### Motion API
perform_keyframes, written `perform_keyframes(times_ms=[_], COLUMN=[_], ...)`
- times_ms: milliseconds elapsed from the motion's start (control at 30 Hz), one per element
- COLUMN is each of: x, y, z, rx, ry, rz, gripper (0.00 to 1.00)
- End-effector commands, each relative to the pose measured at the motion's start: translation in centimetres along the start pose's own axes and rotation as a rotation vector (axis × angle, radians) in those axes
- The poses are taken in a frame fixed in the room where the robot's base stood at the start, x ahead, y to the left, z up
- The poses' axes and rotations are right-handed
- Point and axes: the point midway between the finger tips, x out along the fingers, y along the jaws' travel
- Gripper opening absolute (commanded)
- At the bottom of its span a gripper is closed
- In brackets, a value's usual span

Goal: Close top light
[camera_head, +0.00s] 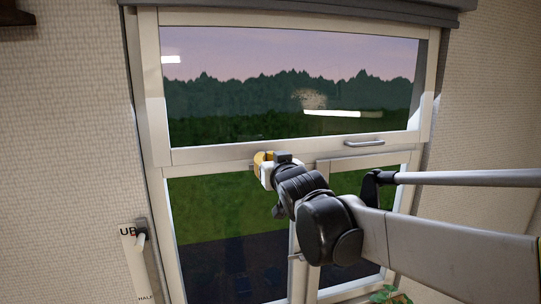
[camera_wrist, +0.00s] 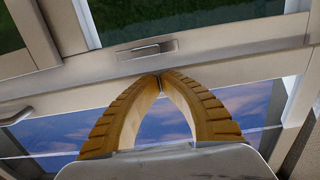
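The top light (camera_head: 290,85) is the wide upper pane in a pale frame. A grey bar handle (camera_head: 364,142) sits on its bottom rail, right of my gripper; a handle also shows at the left of the wrist view (camera_wrist: 16,117). Pale wedges show beside its lower left and right sides; I cannot tell how far it stands open. My gripper (camera_head: 262,163) is in front of the bottom rail, left of the handle. In the wrist view, its yellow fingers (camera_wrist: 160,77) meet at the tips with nothing between them. Contact with the rail is unclear.
A recessed latch plate (camera_wrist: 148,49) is on the frame beyond my fingertips. A labelled panel (camera_head: 136,262) hangs at lower left, a plant (camera_head: 390,295) at the bottom.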

Motion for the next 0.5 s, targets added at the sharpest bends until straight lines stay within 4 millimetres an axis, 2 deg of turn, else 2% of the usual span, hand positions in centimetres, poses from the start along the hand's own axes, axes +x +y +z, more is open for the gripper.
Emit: perform_keyframes(times_ms=[133, 500], x=[1.02, 1.24], y=[0.02, 0.02], z=[-0.03, 0.03], rx=[0.001, 0.001], ry=[0.0, 0.0], rz=[0.0, 0.0], gripper=[0.0, 0.0])
